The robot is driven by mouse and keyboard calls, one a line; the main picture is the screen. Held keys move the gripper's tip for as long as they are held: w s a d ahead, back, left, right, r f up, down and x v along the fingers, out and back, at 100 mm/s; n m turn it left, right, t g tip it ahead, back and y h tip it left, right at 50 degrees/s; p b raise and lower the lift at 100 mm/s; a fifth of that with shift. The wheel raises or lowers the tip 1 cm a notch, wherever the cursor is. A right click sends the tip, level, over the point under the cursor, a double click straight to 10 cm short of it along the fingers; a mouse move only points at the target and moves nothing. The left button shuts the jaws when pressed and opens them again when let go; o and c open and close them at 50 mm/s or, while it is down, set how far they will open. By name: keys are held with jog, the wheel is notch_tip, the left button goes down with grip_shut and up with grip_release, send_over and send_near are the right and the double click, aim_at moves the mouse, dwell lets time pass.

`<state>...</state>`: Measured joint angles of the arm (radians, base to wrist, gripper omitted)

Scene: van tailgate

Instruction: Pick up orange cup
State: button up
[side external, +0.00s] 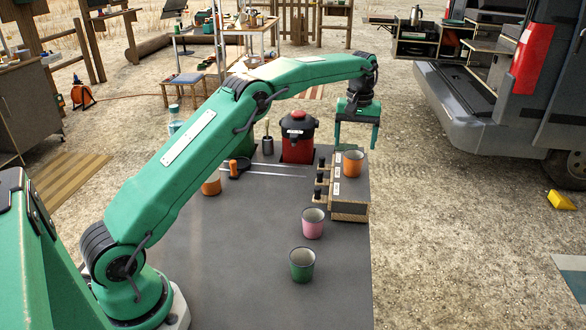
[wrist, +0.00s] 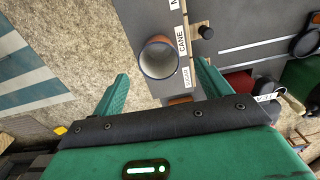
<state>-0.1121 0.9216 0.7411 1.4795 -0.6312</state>
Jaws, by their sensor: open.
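An orange cup (side external: 353,165) with a pale inside stands upright on top of the small drawer box (side external: 352,190) at the table's right edge. My gripper (side external: 356,143) is open and empty, pointing down just above and behind the cup. In the wrist view, the orange cup (wrist: 158,60) shows its open mouth. It lies roughly between the lines of the two fingertips (wrist: 162,72), apart from both. A second orange object (side external: 211,186), perhaps another cup, stands on the table, partly hidden by my arm.
A pink cup (side external: 313,223) and a green cup (side external: 302,264) stand on the grey table (side external: 240,270) in front of the box. A red pot with a black lid (side external: 298,135) stands behind, left of my gripper. Knobs stick out from the box's left side.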

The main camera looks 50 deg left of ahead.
aim_at(354, 153)
jog(key=shift+f, duration=3.9)
jog(key=c, duration=1.1)
jog(key=shift+o, duration=0.2)
jog(key=shift+r, duration=0.15)
jog(key=shift+r, duration=1.25)
jog(key=shift+d+r, duration=0.2)
jog(key=shift+r, duration=0.65)
jog(key=s+d+r, duration=0.4)
jog(key=d+r, duration=0.2)
jog(key=d, duration=0.4)
jog(key=shift+s+d+r, duration=0.15)
jog(key=shift+s+r, duration=0.15)
jog(key=shift+s, duration=0.1)
